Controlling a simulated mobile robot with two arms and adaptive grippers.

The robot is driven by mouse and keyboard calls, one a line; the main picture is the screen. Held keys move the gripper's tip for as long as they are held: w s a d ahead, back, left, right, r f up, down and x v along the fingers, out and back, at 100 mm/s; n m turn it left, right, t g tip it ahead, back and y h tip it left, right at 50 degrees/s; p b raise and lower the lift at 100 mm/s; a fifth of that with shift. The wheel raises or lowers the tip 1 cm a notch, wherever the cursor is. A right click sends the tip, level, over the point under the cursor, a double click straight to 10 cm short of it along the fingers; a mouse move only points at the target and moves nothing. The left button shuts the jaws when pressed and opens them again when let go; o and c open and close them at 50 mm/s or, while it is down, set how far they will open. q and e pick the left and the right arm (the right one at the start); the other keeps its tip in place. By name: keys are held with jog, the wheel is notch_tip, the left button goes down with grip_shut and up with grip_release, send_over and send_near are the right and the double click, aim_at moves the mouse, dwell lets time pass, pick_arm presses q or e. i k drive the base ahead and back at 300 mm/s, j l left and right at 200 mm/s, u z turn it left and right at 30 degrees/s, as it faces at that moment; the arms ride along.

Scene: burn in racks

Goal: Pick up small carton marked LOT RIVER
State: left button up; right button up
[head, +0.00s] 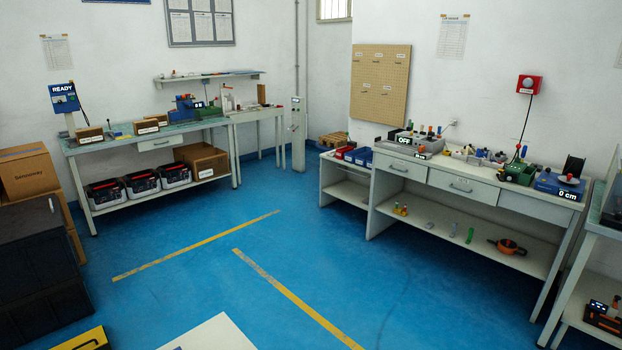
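Several small brown cartons stand on the left workbench (110,144). One carton (90,131) is near its left end, with a white label on its front. Another labelled carton (146,126) stands further right, with a third small brown box (159,118) close behind it. The labels are too small to read, so I cannot tell which one says LOT RIVER. A larger brown carton (203,156) with a label sits on the bench's lower shelf. Neither of my grippers is in view.
Open blue floor (190,270) with yellow lines lies before the benches. Dark crates (40,260) and stacked cartons (28,170) stand at the left. A long bench (450,184) with devices runs along the right. A white surface (212,336) shows at the bottom edge.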

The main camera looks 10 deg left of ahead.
aim_at(149, 126)
jog(key=i+l+z, duration=0.35)
jog(key=i+l, duration=0.3)
jog(key=i+l+z, duration=0.4)
jog(key=i+l, duration=0.3)
jog(key=i+j+u, duration=0.1)
jog(key=i+u, duration=0.35)
jog(key=i+l+u, duration=0.1)
jog(key=i+u, duration=0.35)
jog(key=i+l+u, duration=0.2)
jog(key=i+u, duration=0.25)
jog(key=i+j+u, duration=0.4)
jog(key=i, duration=0.2)
jog(key=i+u, duration=0.35)
jog(key=i, duration=0.2)
jog(key=i+l+u, duration=0.1)
jog(key=i+u, duration=0.3)
jog(key=i, duration=2.15)
jog(key=i+j+u, duration=0.2)
jog(key=i, duration=1.75)
jog(key=i+j+z, duration=0.2)
jog(key=i, duration=0.3)
jog(key=l, duration=0.1)
